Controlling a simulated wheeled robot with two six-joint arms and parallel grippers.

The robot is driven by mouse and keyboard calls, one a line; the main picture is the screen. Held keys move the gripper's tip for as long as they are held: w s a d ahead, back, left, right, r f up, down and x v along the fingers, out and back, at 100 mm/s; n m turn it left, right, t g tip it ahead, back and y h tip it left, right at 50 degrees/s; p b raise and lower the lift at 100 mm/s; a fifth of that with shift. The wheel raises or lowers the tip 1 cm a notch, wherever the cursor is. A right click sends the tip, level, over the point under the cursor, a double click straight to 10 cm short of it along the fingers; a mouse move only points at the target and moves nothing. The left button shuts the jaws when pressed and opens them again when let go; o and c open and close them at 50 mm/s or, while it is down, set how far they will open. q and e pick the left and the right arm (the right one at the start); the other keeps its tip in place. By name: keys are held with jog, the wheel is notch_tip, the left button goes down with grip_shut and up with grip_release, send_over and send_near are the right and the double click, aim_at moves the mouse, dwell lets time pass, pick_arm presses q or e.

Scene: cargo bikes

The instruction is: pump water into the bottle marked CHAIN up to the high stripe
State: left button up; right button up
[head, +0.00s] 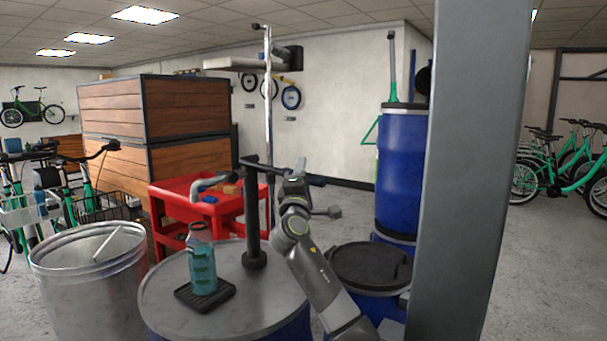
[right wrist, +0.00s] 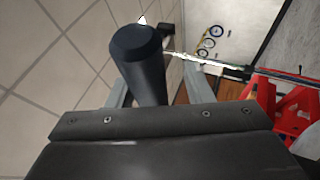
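A clear bottle (head: 202,262) with teal contents stands upright on a black pad (head: 205,293) on the metal drum lid (head: 262,307). Its marking and stripes are too small to read. A black pump (head: 253,215) rises from the lid right of the bottle, its curved grey spout (head: 212,181) above the bottle's mouth. My right gripper (head: 297,185) is at the right part of the pump's handle bar. In the right wrist view the dark handle (right wrist: 147,72) lies between its fingers, with a gap showing on the right side; a firm grip cannot be confirmed. My left gripper is out of view.
A galvanized bin (head: 90,270) stands left of the drum. A red cart (head: 205,212) is behind it. A lidded blue drum (head: 368,268) and a tall blue barrel (head: 402,170) stand to the right, beside a grey post (head: 470,170). Open floor lies behind.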

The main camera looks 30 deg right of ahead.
jog(key=shift+r, duration=0.15)
jog(key=shift+s+a, duration=0.1)
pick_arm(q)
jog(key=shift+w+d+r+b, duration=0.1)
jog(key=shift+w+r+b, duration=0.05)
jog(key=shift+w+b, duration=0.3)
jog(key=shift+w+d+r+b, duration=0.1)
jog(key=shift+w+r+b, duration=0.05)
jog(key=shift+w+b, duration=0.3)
pick_arm(e)
jog(key=v, duration=1.7)
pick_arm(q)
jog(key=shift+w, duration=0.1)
